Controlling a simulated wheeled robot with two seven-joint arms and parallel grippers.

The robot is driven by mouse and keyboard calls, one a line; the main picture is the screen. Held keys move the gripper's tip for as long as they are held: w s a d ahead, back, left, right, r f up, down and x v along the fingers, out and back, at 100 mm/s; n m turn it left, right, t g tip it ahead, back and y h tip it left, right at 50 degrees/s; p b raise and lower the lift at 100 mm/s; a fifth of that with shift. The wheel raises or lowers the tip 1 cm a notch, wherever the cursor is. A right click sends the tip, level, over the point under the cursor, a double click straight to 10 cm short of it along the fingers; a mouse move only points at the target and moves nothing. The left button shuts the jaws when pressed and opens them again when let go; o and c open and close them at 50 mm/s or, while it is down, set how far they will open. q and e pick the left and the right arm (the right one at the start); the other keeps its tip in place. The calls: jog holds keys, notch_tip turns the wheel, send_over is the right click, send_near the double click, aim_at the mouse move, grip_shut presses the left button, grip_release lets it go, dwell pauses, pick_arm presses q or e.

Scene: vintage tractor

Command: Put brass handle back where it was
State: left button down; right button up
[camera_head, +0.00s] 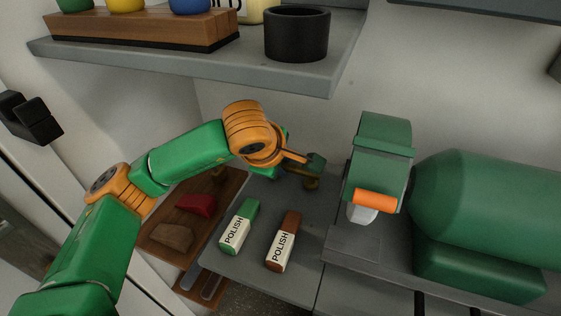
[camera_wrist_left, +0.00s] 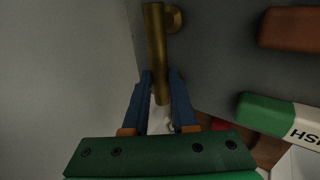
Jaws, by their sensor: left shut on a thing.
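My left gripper (camera_head: 309,166) reaches in from the left, over the back of the grey bench. It is shut on the brass handle (camera_head: 311,184), of which only a small part shows in the head view. In the left wrist view, the brass handle (camera_wrist_left: 155,45) is a dull gold bar with a round knob on its side. One end lies between the blue fingers of the left gripper (camera_wrist_left: 161,85). I cannot tell whether the handle touches the bench. My right gripper is not in view.
Green (camera_head: 240,226) and brown (camera_head: 284,241) polish bars lie on the grey bench (camera_head: 262,272). A wooden tray (camera_head: 157,239) with red and brown pieces is left of them. A green machine (camera_head: 380,150) stands right. A shelf (camera_head: 150,68) with a black cup (camera_head: 296,34) hangs above.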

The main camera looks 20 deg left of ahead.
aim_at(282, 166)
pick_arm(q)
jog(key=shift+s+a+f, duration=0.15)
jog(key=shift+s+f, duration=0.05)
jog(key=shift+f, duration=0.05)
jog(key=shift+a, duration=0.2)
jog(key=shift+w+f, duration=0.1)
jog(key=shift+w, duration=0.1)
jog(key=c, duration=1.2)
grip_release()
jog(key=shift+d+f, duration=0.15)
jog(key=o, duration=0.5)
jog(key=shift+d, duration=0.1)
jog(key=shift+r, duration=0.3)
jog(key=shift+s+r, duration=0.15)
jog(key=shift+r, duration=0.05)
jog(key=v, duration=0.4)
jog(key=shift+b, duration=0.3)
jog(key=s, duration=0.4)
jog(key=s+b, duration=0.1)
jog(key=s, duration=0.3)
jog(key=s+b, duration=0.1)
jog(key=s, duration=0.3)
jog(key=shift+s+a+r, duration=0.15)
jog(key=shift+a, duration=0.1)
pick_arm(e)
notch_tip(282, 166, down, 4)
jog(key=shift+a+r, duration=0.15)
